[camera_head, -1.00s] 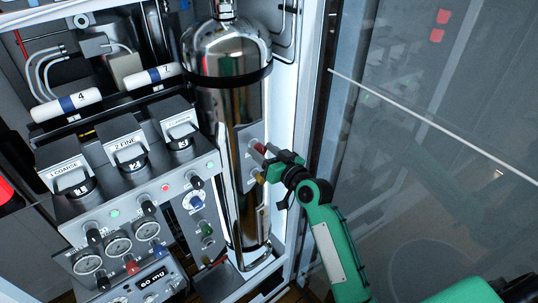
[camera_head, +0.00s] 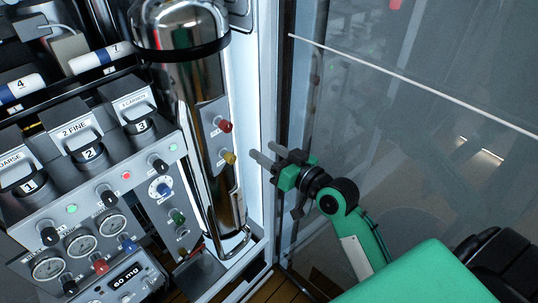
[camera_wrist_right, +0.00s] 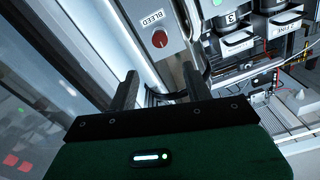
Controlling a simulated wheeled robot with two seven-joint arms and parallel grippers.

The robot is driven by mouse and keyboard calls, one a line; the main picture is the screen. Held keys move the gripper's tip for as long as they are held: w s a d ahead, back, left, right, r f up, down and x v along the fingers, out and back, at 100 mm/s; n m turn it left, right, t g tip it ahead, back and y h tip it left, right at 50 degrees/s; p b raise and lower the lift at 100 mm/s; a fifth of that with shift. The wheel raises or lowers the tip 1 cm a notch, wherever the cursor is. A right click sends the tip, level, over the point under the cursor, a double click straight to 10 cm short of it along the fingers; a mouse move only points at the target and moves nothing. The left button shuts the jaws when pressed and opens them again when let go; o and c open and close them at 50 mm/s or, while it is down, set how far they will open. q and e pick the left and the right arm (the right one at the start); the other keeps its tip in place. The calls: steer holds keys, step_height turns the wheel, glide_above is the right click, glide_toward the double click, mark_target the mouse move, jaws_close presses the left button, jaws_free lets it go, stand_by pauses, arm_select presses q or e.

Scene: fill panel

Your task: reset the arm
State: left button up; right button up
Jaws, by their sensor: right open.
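My right arm is green with a black wrist joint and comes in from the lower right in the head view. My right gripper (camera_head: 262,164) is open and empty, its two grey fingers pointing left toward the steel cylinder (camera_head: 200,95). The fingertips are apart from the red knob (camera_head: 224,126) and the yellow knob (camera_head: 228,157) on the cylinder's side plate. In the right wrist view the two dark fingers (camera_wrist_right: 156,92) stand apart with nothing between them. The red knob under a BLEED label (camera_wrist_right: 159,39) shows beyond them. My left gripper is not in view.
A glass wall (camera_head: 420,110) with a thin white rod (camera_head: 410,82) is on the right. A white frame post (camera_head: 252,90) stands beside the cylinder.

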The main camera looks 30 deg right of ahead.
stand_by(0.4)
steer(key=w+d+f+m+g+h, duration=0.1)
steer(key=w+f+g+h, duration=0.1)
steer(key=f, duration=1)
steer(key=w+d+f+m+g+h, duration=0.1)
steer(key=f+g, duration=0.1)
steer(key=f, duration=1.1)
steer(key=s+f+g+h, duration=0.1)
steer(key=s+f+g, duration=0.15)
steer(key=f, duration=0.65)
steer(key=s+f+g, duration=0.1)
steer(key=s+f, duration=0.2)
steer(key=f, duration=0.6)
steer(key=s+f+n+g+h, duration=0.2)
steer(key=s+f+g, duration=0.4)
steer(key=s+f, duration=2.05)
steer(key=s+f+n+g, duration=0.1)
steer(key=s+f, duration=0.3)
steer(key=s, duration=1.1)
steer(key=shift+s+n+g, duration=0.15)
steer(key=shift+n+g, duration=0.15)
steer(key=shift+g, duration=0.45)
steer(key=shift+a, duration=0.1)
